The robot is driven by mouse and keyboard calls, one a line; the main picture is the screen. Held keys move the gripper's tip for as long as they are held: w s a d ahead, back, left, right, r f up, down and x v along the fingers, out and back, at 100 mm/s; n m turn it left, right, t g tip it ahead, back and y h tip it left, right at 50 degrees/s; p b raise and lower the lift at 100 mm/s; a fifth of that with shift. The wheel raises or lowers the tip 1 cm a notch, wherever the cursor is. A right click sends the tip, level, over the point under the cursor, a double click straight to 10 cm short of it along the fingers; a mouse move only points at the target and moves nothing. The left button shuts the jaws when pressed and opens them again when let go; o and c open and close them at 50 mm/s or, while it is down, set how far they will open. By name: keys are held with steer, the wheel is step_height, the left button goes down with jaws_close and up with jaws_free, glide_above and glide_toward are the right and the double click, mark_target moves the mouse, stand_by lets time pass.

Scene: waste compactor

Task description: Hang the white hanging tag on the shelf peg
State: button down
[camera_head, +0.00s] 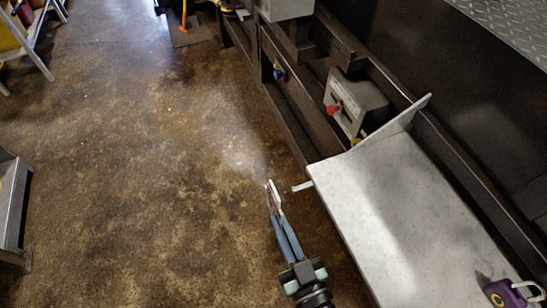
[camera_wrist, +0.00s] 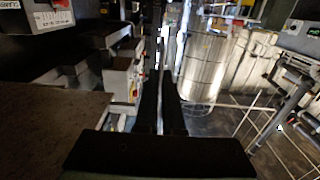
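The white hanging tag (camera_head: 274,195) is a thin, pale piece seen nearly edge-on, with a little dark red beside it. My gripper (camera_head: 273,201) is shut on it at the fingertips. In the wrist view the two dark fingers (camera_wrist: 161,100) are close together with a thin bright strip between them; I cannot tell how much of that strip is tag. The shelf peg (camera_head: 302,186) is a short pale stub on the left edge of the grey shelf (camera_head: 385,205). The tag is left of the peg and apart from it. The tag's hole is not discernible.
A purple padlock (camera_head: 505,293) lies on the shelf's near right. A grey box with a red knob (camera_head: 352,105) is behind the shelf, on the dark machine frame. Open brown floor (camera_head: 150,150) lies left. A metal step (camera_head: 12,205) stands at the left edge.

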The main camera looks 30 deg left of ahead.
steer(key=shift+w+d+f+b, duration=0.2)
steer(key=shift+w+d+b, duration=0.2)
steer(key=shift+w+d, duration=0.25)
steer(key=shift+w+d+f+b, duration=0.2)
steer(key=shift+w+d+b, duration=0.2)
steer(key=shift+w, duration=0.3)
steer(key=shift+w+d+f+b, duration=0.2)
steer(key=shift+w+d+b, duration=0.15)
steer(key=shift+w+d, duration=0.3)
steer(key=shift+w, duration=0.1)
steer(key=c, duration=1)
jaws_free()
steer(key=shift+o, duration=0.2)
